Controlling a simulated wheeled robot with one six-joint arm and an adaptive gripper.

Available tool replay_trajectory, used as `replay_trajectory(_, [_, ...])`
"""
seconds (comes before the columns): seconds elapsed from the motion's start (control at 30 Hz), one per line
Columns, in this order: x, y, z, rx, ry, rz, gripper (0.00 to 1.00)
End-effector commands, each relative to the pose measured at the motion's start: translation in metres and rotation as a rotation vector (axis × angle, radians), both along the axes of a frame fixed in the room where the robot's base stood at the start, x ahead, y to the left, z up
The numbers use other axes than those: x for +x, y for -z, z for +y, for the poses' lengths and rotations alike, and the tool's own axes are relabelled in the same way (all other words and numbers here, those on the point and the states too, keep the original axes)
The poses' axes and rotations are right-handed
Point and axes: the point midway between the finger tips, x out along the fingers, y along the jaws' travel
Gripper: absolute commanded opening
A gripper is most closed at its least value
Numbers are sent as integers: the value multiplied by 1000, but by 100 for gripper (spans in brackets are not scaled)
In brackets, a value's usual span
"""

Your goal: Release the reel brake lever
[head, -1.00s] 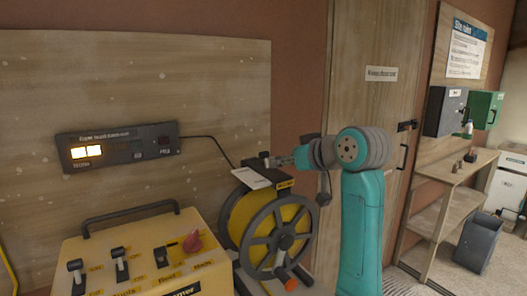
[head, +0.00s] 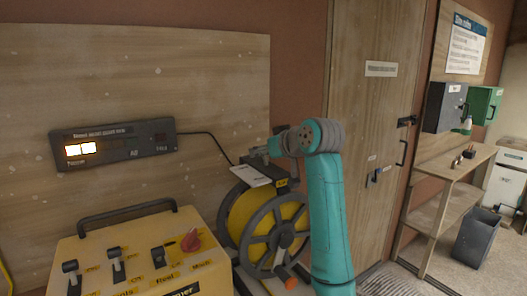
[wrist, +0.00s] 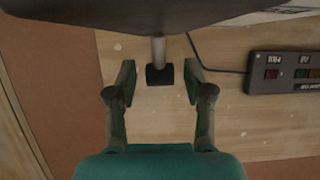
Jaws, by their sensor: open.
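The yellow reel (head: 236,216) with a dark spoked wheel stands beside the yellow panel box. In the wrist view a grey metal rod with a black square end (wrist: 159,75), which looks like the brake lever, reaches between my fingers. My gripper (wrist: 159,78) is open, with one finger on each side of the black end and a visible gap on both sides. In the head view my gripper (head: 259,155) is small and blurred against the dark top of the reel. The lever cannot be made out clearly there.
The yellow panel box (head: 125,242) with several levers and a red knob (head: 190,240) stands left of the reel. A lit display unit (head: 115,143) hangs on the wooden board, its cable running towards the reel. A wooden door (head: 372,110) is behind my arm.

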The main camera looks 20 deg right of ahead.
Motion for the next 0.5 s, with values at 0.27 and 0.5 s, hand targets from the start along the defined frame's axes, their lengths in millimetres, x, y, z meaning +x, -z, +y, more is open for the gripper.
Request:
replay_trajectory(0.27, [5,2,1,0,1,0,52])
replay_trajectory(0.5, [4,2,1,0,1,0,17])
